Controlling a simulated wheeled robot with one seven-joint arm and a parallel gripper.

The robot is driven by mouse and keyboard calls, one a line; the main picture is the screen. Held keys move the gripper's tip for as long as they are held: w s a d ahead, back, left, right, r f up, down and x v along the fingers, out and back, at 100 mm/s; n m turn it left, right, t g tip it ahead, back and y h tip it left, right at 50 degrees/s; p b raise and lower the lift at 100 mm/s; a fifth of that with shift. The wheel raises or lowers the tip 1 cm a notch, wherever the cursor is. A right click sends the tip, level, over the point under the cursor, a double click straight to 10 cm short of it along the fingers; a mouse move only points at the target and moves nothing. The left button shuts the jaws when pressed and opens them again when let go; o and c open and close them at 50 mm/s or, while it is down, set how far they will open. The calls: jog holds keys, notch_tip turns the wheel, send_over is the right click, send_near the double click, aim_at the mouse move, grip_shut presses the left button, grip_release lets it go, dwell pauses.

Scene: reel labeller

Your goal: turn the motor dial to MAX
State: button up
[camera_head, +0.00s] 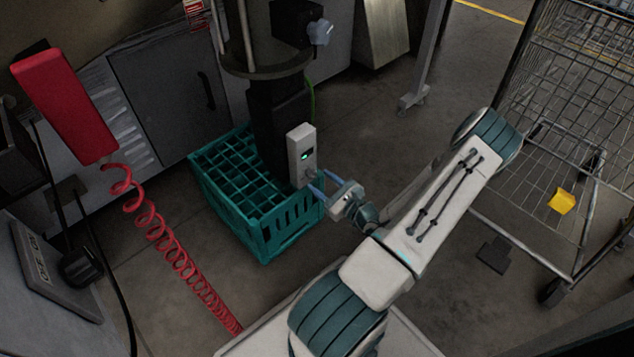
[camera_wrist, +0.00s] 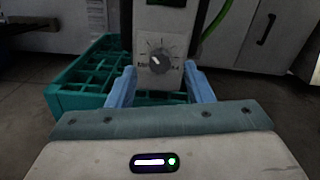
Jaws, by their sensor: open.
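The motor dial (camera_wrist: 160,61) is a grey round knob with a pale pointer mark, low on the front of a light grey control box (camera_head: 301,152). Tick marks ring it, and printed lettering beside it is too small to read surely. In the wrist view my gripper (camera_wrist: 161,84) is open, with one blue finger on each side of the dial. In the head view my gripper (camera_head: 316,182) is at the lower front of the box. I cannot tell whether the fingers touch the dial. The box has a small green-lit display.
A teal crate (camera_head: 277,240) stands on the floor below and behind the box. A red coiled hose (camera_head: 170,255) hangs at the left. A wire trolley (camera_head: 560,130) stands at the right. Open floor lies behind the arm.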

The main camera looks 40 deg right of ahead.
aim_at(312, 174)
jog(key=shift+w+a, duration=0.1)
jog(key=shift+w, duration=1.2)
jog(key=c, duration=1)
